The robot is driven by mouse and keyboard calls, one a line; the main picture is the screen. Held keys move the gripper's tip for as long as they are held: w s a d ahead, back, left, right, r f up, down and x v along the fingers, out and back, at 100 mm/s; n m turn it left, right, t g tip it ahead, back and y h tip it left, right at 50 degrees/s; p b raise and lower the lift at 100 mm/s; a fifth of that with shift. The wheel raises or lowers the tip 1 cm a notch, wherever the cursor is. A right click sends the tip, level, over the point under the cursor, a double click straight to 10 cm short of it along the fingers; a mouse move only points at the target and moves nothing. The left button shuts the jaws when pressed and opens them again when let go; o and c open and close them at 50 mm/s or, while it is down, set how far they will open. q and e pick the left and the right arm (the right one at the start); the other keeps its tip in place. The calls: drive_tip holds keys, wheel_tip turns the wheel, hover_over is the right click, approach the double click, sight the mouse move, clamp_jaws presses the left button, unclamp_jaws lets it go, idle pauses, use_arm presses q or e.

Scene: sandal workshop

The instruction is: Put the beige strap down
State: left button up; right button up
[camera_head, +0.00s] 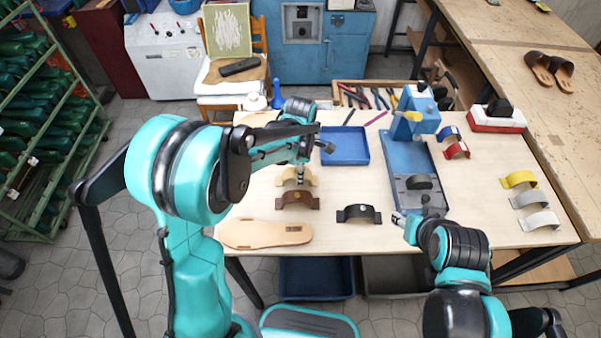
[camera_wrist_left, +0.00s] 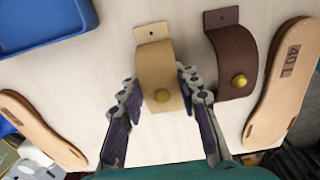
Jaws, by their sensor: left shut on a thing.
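The beige strap (camera_head: 310,176) is an arched band near the left part of the light tabletop. In the left wrist view the beige strap (camera_wrist_left: 154,58) shows a flat end with a hole and a round brass stud. My left gripper (camera_head: 298,180) is shut on it, with one finger on each side of the band; the fingers show in the left wrist view too (camera_wrist_left: 158,88). The strap is at or very close to the tabletop; I cannot tell if it touches. My right gripper (camera_head: 399,217) is near the table's front edge, its fingers too small to read.
A dark brown strap (camera_head: 297,199) lies close beside the beige one, and a black strap (camera_head: 359,213) lies to its right. A tan sole (camera_head: 265,233) lies at the front left. A blue tray (camera_head: 345,146) is behind. A blue press (camera_head: 408,150) stands to the right.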

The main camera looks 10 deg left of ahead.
use_arm(q)
drive_tip(key=shift+f, duration=0.15)
drive_tip(key=o, duration=0.9)
